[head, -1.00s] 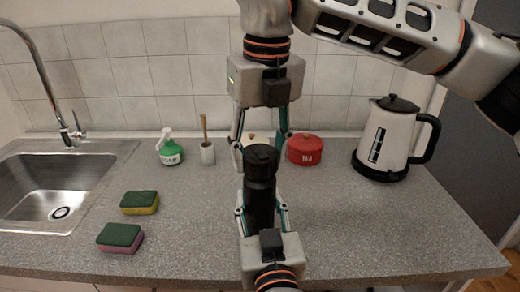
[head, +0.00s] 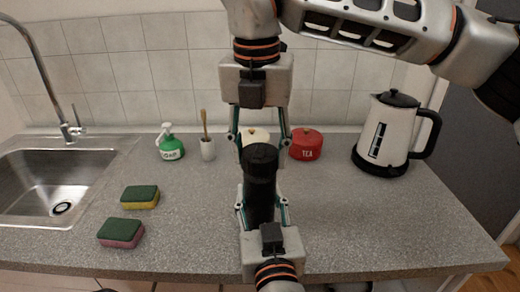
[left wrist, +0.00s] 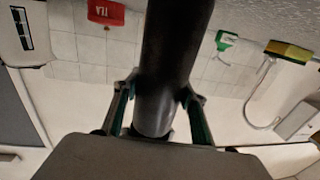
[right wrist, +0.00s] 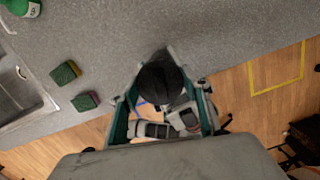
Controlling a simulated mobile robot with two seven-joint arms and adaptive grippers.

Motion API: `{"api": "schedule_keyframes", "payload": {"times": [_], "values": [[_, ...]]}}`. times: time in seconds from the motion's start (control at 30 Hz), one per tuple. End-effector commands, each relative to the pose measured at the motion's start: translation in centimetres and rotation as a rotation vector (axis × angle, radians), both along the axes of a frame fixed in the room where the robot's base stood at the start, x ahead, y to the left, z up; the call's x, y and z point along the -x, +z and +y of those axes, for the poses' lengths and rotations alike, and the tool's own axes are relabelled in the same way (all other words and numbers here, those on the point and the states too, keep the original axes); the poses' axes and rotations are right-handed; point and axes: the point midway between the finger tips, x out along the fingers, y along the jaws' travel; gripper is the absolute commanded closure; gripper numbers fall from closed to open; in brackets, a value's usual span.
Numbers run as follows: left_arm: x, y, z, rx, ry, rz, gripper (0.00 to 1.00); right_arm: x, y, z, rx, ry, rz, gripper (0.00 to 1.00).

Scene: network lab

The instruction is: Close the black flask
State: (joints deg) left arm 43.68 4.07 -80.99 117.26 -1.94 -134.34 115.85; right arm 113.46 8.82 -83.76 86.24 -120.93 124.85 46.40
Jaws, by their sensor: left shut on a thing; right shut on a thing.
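The black flask (head: 260,195) stands upright in the middle of the head view, held over the counter. My left gripper (head: 263,205), coming up from the bottom, is shut on its body; the flask also fills the middle of the left wrist view (left wrist: 170,70). My right gripper (head: 261,138) points down from above, its fingers shut around the flask's black lid (head: 261,152). The lid also shows between the fingers in the right wrist view (right wrist: 161,84). I cannot tell whether the lid is fully seated on the flask.
The grey counter (head: 360,225) is mostly clear. A kettle (head: 388,135) and red tea tin (head: 306,146) stand right of the flask; a cream pot (head: 256,135) is partly hidden behind it. A green soap bottle (head: 170,147), brush cup (head: 207,148), two sponges (head: 121,232) and sink (head: 50,190) are left.

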Motion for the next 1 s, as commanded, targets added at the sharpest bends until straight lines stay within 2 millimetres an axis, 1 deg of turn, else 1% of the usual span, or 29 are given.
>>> {"api": "schedule_keyframes", "payload": {"times": [0.03,0.27,0.7,1.0], "values": [[-0.01,-0.02,0.01,-0.001,0.001,0.000,1.00,-0.02,0.09,0.05,0.001,-0.093,-0.002,0.75],[-0.01,-0.02,0.01,-0.001,0.001,0.000,1.00,-0.04,0.08,0.11,0.001,-0.559,0.000,0.75],[0.00,-0.03,0.02,-0.001,0.001,0.000,1.00,-0.18,-0.01,0.07,0.000,-1.480,0.002,0.75],[-0.01,-0.04,0.02,-0.001,0.001,0.000,1.00,-0.24,-0.03,0.00,0.000,-2.073,0.005,0.75]]}}
